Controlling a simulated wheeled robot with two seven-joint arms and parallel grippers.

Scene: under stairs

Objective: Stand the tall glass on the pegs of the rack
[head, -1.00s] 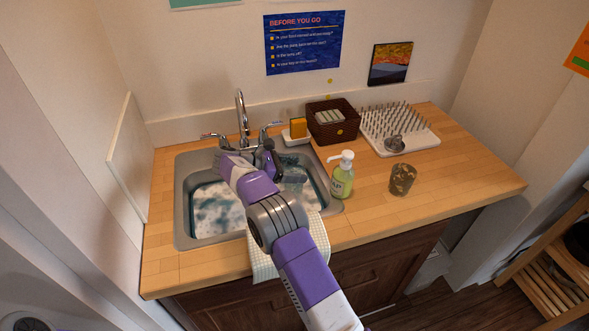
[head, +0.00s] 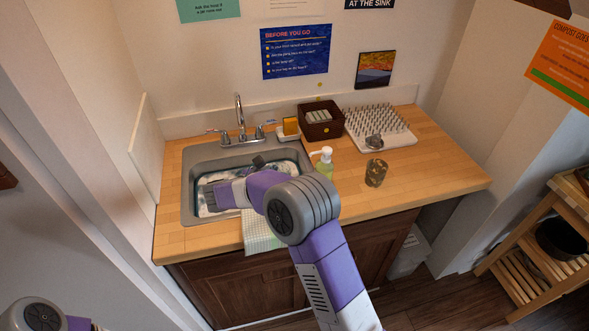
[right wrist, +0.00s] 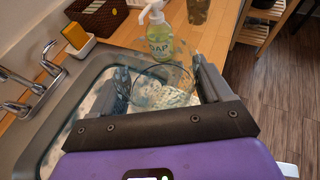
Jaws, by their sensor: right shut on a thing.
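The white rack (head: 396,140) with rows of upright pegs stands at the back right of the counter, well right of the gripper. A small grey metal object (head: 374,141) sits at its front left. My left gripper is out of view.
A green soap bottle (head: 325,160) stands close beside the sink's right edge, near the held glass. A brownish patterned tumbler (head: 375,173) stands on the counter before the rack. A dark basket (head: 320,132) and yellow sponge (head: 290,125) are behind. The front right counter is clear.

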